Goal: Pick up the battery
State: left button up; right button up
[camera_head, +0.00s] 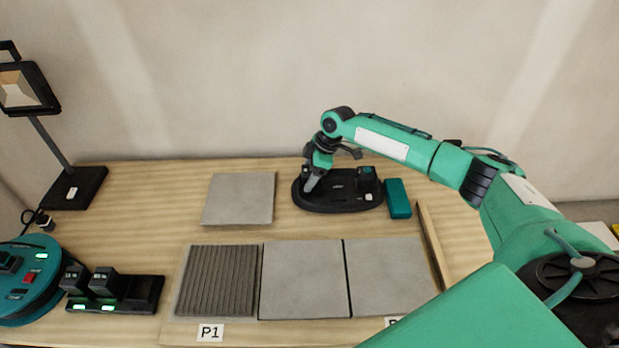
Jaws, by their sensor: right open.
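Two dark block-shaped batteries, one (75,277) and another (105,281), stand in a black charger (148,292) at the lower left, with green lights on its front. Its right part looks empty. A small dark block with a teal top (367,179), possibly a battery too, sits on the right of a black oval base (338,204) at the back of the table. My right gripper (312,182) is open, pointing down at the left part of that base. It partly hides this area, and I cannot tell whether it touches anything. My left gripper is not in view.
A teal block (398,198) stands right of the oval base. A loose grey tile (239,198) lies left of it. A ribbed square (217,281) and two grey tiles (302,280) (389,275) line the front. A round teal device (32,284) and lamp (72,188) stand left.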

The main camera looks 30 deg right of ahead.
jog(key=c, duration=1.2)
jog(key=shift+o, duration=0.2)
jog(key=shift+r, duration=0.1)
